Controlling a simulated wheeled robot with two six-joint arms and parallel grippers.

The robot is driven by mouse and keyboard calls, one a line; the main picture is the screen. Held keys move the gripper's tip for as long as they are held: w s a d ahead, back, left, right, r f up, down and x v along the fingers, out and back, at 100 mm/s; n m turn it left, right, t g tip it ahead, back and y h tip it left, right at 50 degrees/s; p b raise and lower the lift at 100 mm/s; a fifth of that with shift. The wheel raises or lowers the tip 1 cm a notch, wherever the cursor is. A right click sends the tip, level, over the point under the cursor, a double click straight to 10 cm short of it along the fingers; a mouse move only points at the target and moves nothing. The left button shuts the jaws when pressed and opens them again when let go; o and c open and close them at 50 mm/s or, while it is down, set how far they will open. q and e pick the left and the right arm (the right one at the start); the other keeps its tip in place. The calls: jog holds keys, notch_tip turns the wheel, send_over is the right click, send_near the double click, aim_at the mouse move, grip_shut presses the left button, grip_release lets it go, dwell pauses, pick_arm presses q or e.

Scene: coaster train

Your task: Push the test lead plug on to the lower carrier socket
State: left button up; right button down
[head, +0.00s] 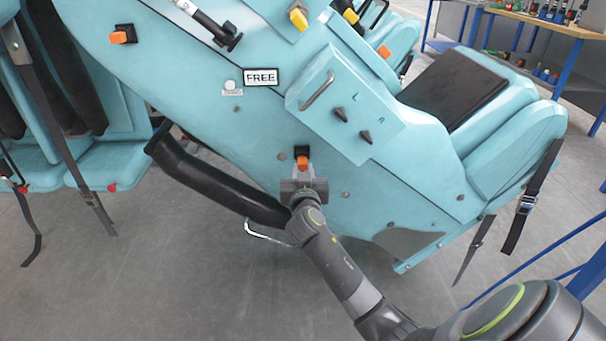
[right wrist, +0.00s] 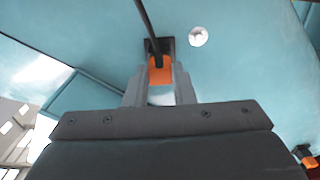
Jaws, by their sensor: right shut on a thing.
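The orange test lead plug (head: 302,163) is between the fingers of my right gripper (head: 303,176), low on the teal carrier's side. The plug also shows in the right wrist view (right wrist: 160,72), with a grey finger on each side of it. My right gripper is shut on it. The black lower carrier socket (head: 301,150) is directly behind the plug; its dark edge shows in the right wrist view (right wrist: 152,45). Whether plug and socket touch or a small gap is left, I cannot tell. A thin black lead runs upward from the plug in the right wrist view. My left gripper is out of view.
Another orange plug (head: 118,37) sits at a black socket at the carrier's upper left. A box with a handle and two black knobs (head: 340,115) juts out above right of my gripper. A black padded bar (head: 215,182) lies close on the left. A FREE label (head: 261,77) is above.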

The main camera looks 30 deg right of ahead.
jog(key=shift+w+d, duration=0.3)
jog(key=shift+w, duration=0.15)
dwell(0.3)
jog(key=c, duration=1.1)
grip_release()
jog(key=shift+c, duration=0.2)
